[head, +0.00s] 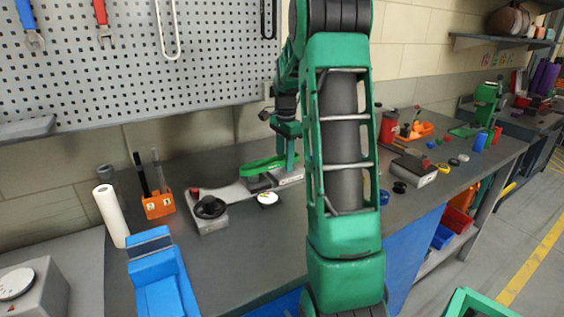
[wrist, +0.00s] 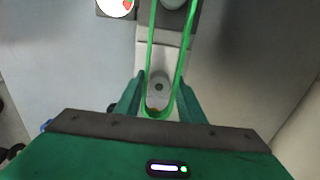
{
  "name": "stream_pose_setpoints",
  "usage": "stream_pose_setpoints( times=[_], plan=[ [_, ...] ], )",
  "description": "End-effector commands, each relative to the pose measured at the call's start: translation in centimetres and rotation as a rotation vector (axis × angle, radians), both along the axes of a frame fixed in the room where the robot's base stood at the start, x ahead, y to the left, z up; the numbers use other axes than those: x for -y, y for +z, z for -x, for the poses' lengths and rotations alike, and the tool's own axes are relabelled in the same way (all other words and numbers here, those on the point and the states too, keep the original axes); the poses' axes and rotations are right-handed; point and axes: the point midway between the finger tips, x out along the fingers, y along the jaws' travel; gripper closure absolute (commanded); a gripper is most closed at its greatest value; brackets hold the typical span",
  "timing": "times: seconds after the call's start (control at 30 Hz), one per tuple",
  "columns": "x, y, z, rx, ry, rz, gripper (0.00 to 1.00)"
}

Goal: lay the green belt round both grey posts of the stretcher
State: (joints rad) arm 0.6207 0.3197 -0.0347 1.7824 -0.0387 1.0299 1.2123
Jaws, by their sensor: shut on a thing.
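The green belt (head: 258,166) is a long loop that stretches left from my gripper (head: 288,160) over the stretcher (head: 232,193). In the wrist view my gripper (wrist: 160,106) is shut on the near end of the belt (wrist: 151,45). The strands run away from me, and the far end is out of that frame. A round grey post (wrist: 159,84) shows between the strands near the fingers. Another grey round top (wrist: 173,3) shows between them at the top edge. I cannot tell whether the belt is above the posts or down around them.
An orange holder (head: 158,204), a white roll (head: 110,215) and a blue stand (head: 160,275) are at left. Small coloured parts lie at right.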

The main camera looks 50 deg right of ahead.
Motion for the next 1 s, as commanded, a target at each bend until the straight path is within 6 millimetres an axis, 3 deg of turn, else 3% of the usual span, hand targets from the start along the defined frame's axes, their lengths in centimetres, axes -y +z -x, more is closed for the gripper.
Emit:
stream_pose_setpoints(
  times=[1.0],
  plan=[
    [0.0, -1.2, 0.0, 0.0, 0.0, 0.0, 0.98]
  ],
)
